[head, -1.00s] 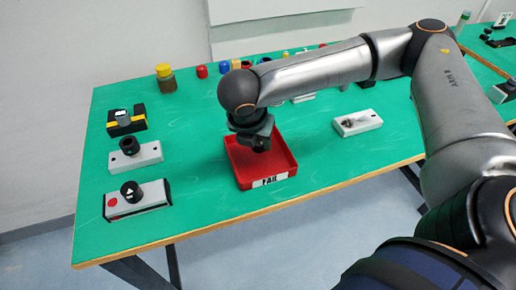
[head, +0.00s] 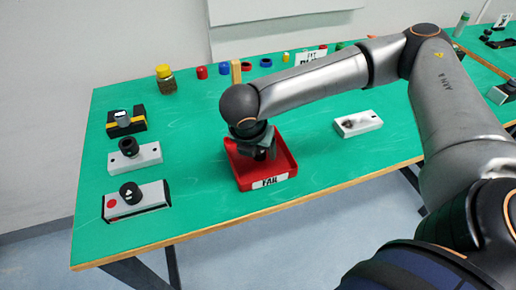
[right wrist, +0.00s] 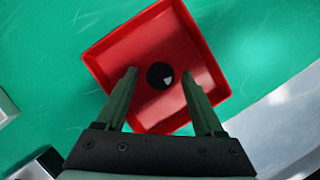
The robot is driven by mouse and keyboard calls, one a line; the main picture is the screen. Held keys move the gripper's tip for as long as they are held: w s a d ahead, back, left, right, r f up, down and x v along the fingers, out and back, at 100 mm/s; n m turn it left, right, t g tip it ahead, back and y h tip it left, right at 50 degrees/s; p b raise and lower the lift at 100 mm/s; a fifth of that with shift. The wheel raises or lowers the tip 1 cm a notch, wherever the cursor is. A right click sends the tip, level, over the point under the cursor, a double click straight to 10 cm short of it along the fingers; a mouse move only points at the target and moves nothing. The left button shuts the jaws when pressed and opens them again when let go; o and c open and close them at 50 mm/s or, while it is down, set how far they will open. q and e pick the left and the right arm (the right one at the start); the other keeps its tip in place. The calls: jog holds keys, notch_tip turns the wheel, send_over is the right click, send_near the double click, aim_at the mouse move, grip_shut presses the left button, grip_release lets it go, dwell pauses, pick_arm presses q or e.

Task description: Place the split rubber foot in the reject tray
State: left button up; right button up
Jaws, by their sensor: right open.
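The red reject tray (head: 284,146), with a "FAIL" label on its front, stands on the green table and also shows in the right wrist view (right wrist: 147,38). The rubber foot, a round black piece (right wrist: 160,75) with a pale wedge-shaped mark on top, is inside the tray in the right wrist view. My right gripper (right wrist: 159,72) is open, with one finger on each side of the foot and gaps visible between them. In the head view the right gripper (head: 262,153) is low over the tray and largely hides the foot. My left gripper is not in view.
At the left stand a black-and-yellow block (head: 140,124), a white block (head: 150,155) with a black knob, and a grey block (head: 153,193) with a black knob. A white block (head: 371,121) lies right of the tray. Small coloured pieces line the back edge.

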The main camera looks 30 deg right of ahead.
jog(key=p+v, duration=0.2)
jog(key=v, duration=1)
jog(key=shift+r, duration=0.15)
jog(key=shift+d, duration=0.15)
